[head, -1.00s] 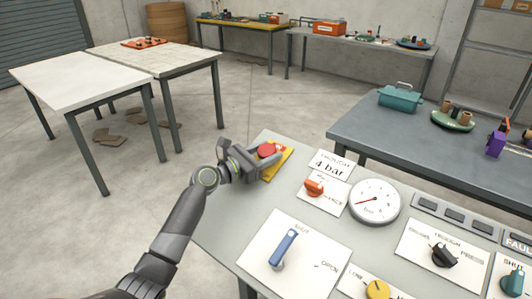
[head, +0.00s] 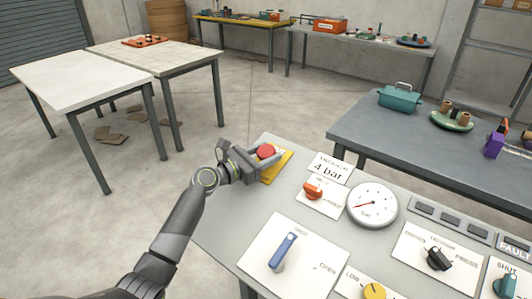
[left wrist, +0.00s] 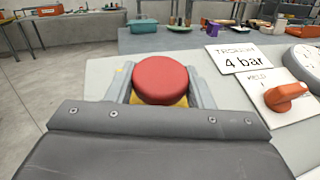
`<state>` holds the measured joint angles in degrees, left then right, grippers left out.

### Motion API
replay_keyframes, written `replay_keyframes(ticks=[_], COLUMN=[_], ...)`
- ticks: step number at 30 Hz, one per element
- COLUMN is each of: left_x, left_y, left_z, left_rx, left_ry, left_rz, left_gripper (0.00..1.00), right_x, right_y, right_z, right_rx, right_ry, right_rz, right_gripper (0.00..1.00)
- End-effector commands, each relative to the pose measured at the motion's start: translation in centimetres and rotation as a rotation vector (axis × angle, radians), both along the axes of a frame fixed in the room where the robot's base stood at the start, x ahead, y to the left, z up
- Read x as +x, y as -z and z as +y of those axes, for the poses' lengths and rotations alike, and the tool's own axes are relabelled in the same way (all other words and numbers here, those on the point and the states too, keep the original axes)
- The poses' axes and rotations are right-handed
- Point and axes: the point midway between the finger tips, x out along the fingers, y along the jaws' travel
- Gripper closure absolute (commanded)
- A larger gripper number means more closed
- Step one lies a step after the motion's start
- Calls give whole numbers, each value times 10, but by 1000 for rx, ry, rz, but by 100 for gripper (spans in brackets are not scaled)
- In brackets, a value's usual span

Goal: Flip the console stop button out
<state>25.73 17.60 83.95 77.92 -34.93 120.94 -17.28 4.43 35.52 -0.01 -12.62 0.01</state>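The stop button (head: 266,151) is a round red cap on a yellow base (head: 276,167) at the console's far left corner. My left gripper (head: 268,156) is at the button, low over the panel. In the left wrist view the red cap (left wrist: 162,79) sits between the two grey fingers (left wrist: 160,88), one on each side and very close to it. I cannot tell whether the fingers press on the cap or stand just clear. Part of the yellow base is hidden by the fingers. My right gripper is not in view.
The grey console (head: 222,238) also bears an orange knob (head: 313,191), a pressure gauge (head: 372,205), a blue lever (head: 283,251) and a yellow knob (head: 374,291). A "4 bar" card (head: 329,168) lies right of the button. Open floor is left of the console.

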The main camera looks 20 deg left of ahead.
Motion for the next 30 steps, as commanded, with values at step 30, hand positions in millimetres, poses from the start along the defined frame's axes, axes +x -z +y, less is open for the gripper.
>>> replay_keyframes(ticks=[30], left_x=[-83], left_y=[1], left_z=[58], left_rx=[6], left_ry=[-3], left_rz=[-4], left_gripper=[31], right_x=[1], right_y=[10], right_z=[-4], right_rx=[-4], right_ry=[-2], right_rz=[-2], right_gripper=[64])
